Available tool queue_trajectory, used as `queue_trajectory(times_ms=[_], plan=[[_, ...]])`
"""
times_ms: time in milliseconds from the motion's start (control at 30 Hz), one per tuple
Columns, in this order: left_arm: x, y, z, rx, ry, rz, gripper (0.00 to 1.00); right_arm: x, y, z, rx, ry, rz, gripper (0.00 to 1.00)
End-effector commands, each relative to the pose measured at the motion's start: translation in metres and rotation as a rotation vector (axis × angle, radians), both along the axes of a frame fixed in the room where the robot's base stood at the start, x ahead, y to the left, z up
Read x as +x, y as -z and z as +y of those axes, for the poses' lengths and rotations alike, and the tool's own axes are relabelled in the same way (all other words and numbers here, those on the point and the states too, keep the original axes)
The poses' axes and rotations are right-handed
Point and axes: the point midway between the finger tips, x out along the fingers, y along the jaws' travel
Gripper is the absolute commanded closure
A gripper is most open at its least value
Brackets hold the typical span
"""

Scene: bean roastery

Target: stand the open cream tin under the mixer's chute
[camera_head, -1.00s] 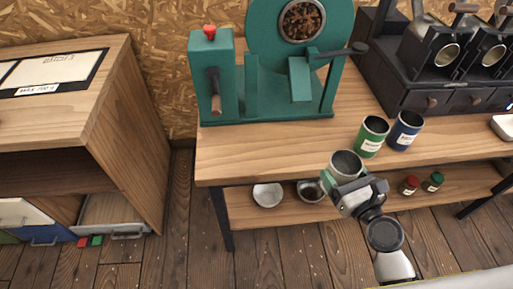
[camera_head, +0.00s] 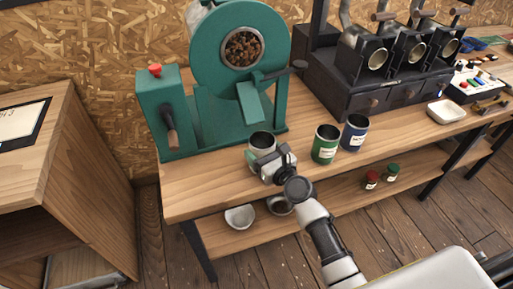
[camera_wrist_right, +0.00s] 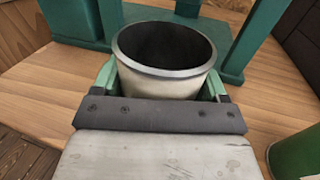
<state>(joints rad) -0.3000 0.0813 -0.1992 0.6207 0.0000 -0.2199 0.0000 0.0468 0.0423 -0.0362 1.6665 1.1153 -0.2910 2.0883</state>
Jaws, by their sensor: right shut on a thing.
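The open cream tin (camera_head: 262,140) is upright between the fingers of my right gripper (camera_head: 263,152), which is shut on it. The right wrist view shows the tin (camera_wrist_right: 165,82) from above, with a dark, empty-looking inside and a grey rim, held between the green fingers (camera_wrist_right: 162,85). The green mixer (camera_head: 213,85) stands on the bench behind it. Its chute (camera_head: 249,103) slopes down at the front, and the tin is in front of and below it, nearer to me. I cannot tell whether the tin touches the bench. My left gripper is not in view.
A green tin (camera_head: 325,146) and a blue tin (camera_head: 354,134) stand on the bench (camera_head: 200,181) just right of my gripper. A black machine (camera_head: 375,75) stands behind them. Bowls (camera_head: 239,217) and small jars sit on the lower shelf. Bare bench lies in front of the mixer.

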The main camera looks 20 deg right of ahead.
Motion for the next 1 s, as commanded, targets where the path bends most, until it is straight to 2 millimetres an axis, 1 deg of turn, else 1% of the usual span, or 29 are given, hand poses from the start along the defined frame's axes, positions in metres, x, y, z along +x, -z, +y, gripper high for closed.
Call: queue_trajectory(times_ms=[100, 167, 200, 233, 533, 667, 700, 800, 867, 1000], plan=[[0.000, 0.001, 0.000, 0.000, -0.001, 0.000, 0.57, 0.021, -0.001, 0.007, 0.000, -0.001, -0.003, 0.51], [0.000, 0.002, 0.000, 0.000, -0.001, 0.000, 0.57, 0.030, -0.001, 0.009, -0.001, 0.000, -0.003, 0.51], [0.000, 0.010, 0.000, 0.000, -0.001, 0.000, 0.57, 0.027, 0.011, 0.008, -0.003, -0.001, 0.001, 0.51], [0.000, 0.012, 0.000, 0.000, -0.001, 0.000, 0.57, 0.026, 0.014, 0.008, -0.003, -0.001, 0.000, 0.51], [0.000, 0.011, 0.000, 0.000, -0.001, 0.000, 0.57, 0.026, 0.014, 0.008, 0.000, 0.000, -0.001, 0.51], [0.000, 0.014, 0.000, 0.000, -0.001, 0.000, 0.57, 0.026, 0.019, 0.008, 0.000, 0.000, -0.001, 0.51], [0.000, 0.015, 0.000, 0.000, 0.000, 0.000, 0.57, 0.026, 0.019, 0.008, 0.001, 0.000, -0.001, 0.25], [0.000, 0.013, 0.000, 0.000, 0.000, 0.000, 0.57, 0.026, 0.018, 0.008, 0.000, 0.000, 0.000, 0.10], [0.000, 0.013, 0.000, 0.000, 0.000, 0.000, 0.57, 0.026, 0.018, 0.008, 0.000, 0.000, 0.000, 0.01], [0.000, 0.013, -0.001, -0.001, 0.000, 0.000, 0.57, 0.026, 0.018, 0.008, 0.000, 0.000, 0.000, 0.01]])
